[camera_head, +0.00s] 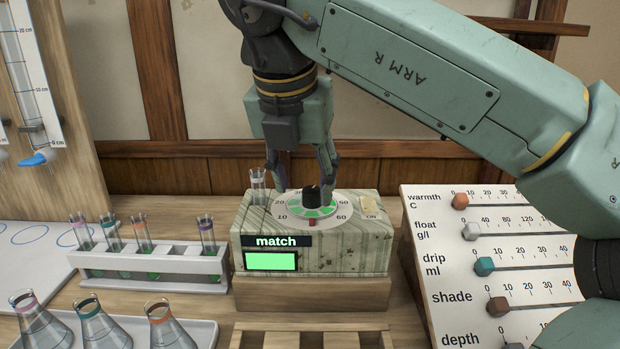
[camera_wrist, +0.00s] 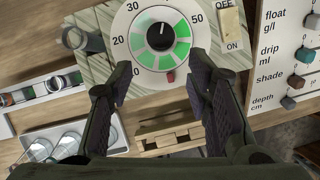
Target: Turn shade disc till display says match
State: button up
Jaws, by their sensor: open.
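The shade disc (camera_head: 310,208) is a white dial with green segments and a black knob (camera_head: 311,195) at its centre, on top of the box (camera_head: 340,256). The disc also shows in the wrist view (camera_wrist: 161,40), with numbers around it and a red marker (camera_wrist: 170,76) at its near edge. The box's front display (camera_head: 271,262) is lit green under the word "match" (camera_head: 276,241). My gripper (camera_head: 304,192) is open above the disc, with its fingers on either side of the knob and apart from it. Its fingers also show in the wrist view (camera_wrist: 164,82).
A vial (camera_head: 258,187) stands at the box's back left. An ON/OFF switch (camera_head: 368,211) is at its right. A rack of test tubes (camera_head: 150,262) and a tray of flasks (camera_head: 205,333) stand left. A slider board (camera_head: 500,260) stands right.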

jog(key=s+a, duration=0.2)
jog(key=s, duration=0.7)
jog(key=shift+a, duration=0.15)
jog(key=shift+f, duration=0.1)
